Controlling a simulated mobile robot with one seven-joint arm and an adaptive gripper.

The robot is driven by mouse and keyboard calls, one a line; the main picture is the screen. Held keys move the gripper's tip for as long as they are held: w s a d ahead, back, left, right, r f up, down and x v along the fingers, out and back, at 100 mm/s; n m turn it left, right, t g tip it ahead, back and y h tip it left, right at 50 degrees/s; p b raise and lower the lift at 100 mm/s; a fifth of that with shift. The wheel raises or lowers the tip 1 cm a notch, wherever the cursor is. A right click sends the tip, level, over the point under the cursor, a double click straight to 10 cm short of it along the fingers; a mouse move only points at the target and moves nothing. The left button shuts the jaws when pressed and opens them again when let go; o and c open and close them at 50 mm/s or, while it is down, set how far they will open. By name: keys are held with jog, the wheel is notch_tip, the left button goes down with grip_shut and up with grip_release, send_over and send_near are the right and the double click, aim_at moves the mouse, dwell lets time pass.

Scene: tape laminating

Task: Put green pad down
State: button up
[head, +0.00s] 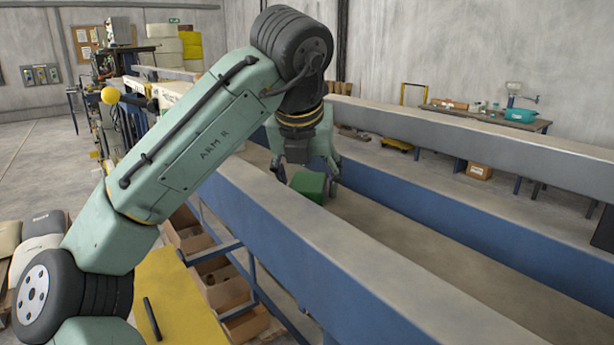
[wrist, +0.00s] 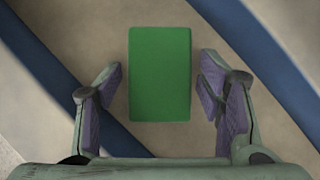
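The green pad (head: 308,186) is a green block inside the long trough between the blue-sided rails. In the wrist view the pad (wrist: 160,74) is an upright rectangle over the beige trough floor (wrist: 230,90). My gripper (head: 308,180) points down with a finger on either side of the pad. In the wrist view my gripper (wrist: 161,80) is open, with a narrow gap between the pad and each purple-padded finger. The near rail hides the pad's lower part in the head view, and its contact with the floor is not clear.
The near rail (head: 330,250) runs diagonally in front of the pad, and the far rail (head: 480,140) runs behind it. The trough floor (head: 420,225) to the right is clear. Cardboard bins (head: 225,290) and a yellow surface (head: 180,300) with a black rod lie on the near side.

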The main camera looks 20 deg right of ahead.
jog(key=shift+o, duration=0.5)
jog(key=shift+r, duration=0.2)
jog(key=b+v, duration=0.1)
jog(key=v, duration=1.1)
